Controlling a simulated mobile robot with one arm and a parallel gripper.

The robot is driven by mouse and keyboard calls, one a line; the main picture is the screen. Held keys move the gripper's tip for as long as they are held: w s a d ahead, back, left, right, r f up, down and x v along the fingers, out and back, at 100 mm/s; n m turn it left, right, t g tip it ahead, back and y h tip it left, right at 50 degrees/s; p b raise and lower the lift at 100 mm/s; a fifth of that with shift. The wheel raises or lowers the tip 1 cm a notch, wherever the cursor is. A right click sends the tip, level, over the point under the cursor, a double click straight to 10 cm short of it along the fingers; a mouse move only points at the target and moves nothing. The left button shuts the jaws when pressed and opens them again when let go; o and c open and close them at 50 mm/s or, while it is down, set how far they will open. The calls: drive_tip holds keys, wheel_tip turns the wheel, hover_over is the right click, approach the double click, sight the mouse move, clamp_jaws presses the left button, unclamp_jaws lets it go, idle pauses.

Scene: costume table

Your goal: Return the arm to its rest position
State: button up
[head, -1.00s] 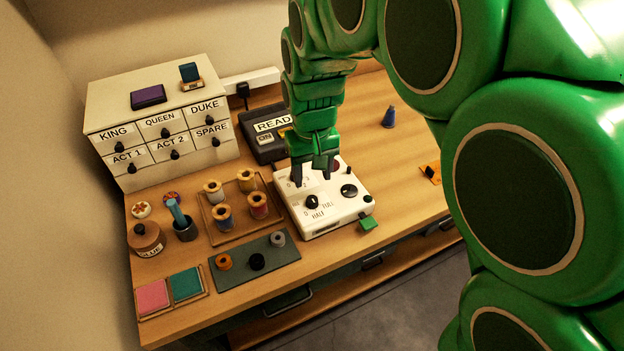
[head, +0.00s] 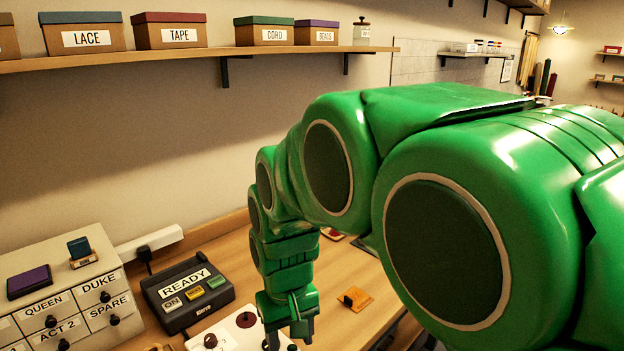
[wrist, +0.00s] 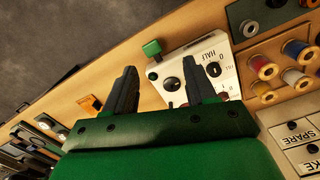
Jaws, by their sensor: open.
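My green arm spans the head view from the right edge to the table. My gripper (head: 290,336) hangs low at the end of it, pointing down, beside and partly in front of the white control box (head: 228,331). In the wrist view my gripper (wrist: 162,88) shows two dark fingers spread apart with nothing between them. The white box (wrist: 208,62) lies beyond the fingers, with its dark knobs and HALF label facing up. Whether the fingers touch the box cannot be told.
A dark READY box (head: 188,292) with several buttons stands behind the white box. A labelled drawer unit (head: 68,305) is at left. A wall shelf (head: 200,54) with boxes runs above. An orange piece (head: 355,298) lies on the table. Spools (wrist: 265,68) show in the wrist view.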

drive_tip(key=s+d+r+m+g, duration=0.1)
drive_tip(key=s+d+m, duration=0.4)
drive_tip(key=s+d, duration=1.4)
drive_tip(key=shift+r, duration=0.3)
